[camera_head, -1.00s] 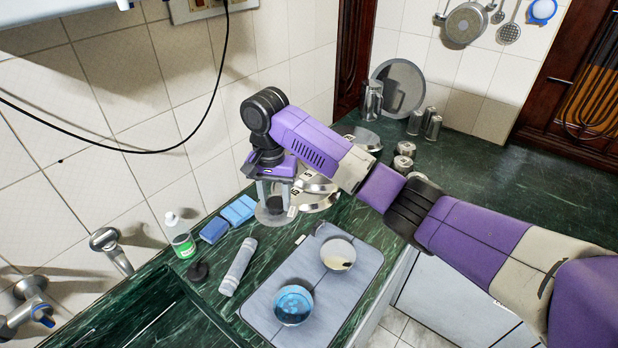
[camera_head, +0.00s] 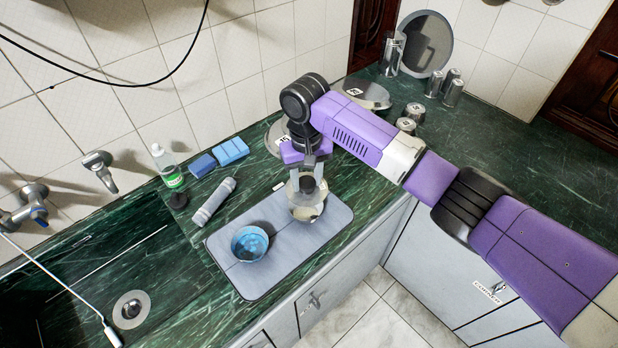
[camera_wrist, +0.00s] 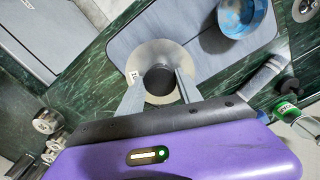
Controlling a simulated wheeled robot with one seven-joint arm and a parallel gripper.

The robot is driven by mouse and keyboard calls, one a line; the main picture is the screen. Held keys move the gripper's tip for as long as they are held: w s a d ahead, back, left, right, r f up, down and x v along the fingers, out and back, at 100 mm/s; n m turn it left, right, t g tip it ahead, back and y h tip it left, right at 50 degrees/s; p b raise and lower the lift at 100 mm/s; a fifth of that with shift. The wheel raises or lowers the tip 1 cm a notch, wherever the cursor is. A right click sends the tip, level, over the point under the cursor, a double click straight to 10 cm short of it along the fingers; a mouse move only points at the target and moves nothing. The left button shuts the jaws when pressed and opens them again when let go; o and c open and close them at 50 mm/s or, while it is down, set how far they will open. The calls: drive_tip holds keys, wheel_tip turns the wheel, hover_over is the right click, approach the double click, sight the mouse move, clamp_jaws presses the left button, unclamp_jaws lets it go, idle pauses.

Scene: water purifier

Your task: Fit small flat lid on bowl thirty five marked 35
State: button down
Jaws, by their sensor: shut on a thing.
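My gripper (camera_head: 307,180) is shut on the dark knob of a small flat round lid (camera_head: 293,192). In the wrist view the lid (camera_wrist: 152,53) spans the space around the fingers, with a small white tag at its left edge, too small to read surely. A pale metal bowl (camera_head: 308,214) is on the grey mat, directly below the lid and partly hidden by it. I cannot tell whether the lid touches its rim. No number on this bowl is readable. A blue bowl (camera_head: 249,244) stands on the mat to the left; it also shows in the wrist view (camera_wrist: 247,17).
The grey mat (camera_head: 262,285) lies near the counter's front edge. A grey roll (camera_head: 213,201), blue sponges (camera_head: 231,151) and a green-labelled bottle (camera_head: 168,170) are to the left. Large lids (camera_head: 366,93) and metal canisters (camera_head: 452,92) stand behind. The sink is at lower left.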

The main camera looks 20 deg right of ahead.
drive_tip(key=shift+a+f+b, duration=0.1)
drive_tip(key=shift+f+b, duration=2.4)
drive_tip(key=shift+f, duration=0.15)
drive_tip(key=shift+f+b, duration=0.35)
drive_tip(key=shift+f, duration=0.75)
drive_tip(key=c, duration=0.7)
unclamp_jaws()
wheel_tip(320, 180, up, 8)
drive_tip(key=shift+f+b, duration=0.1)
drive_tip(key=shift+b, duration=0.35)
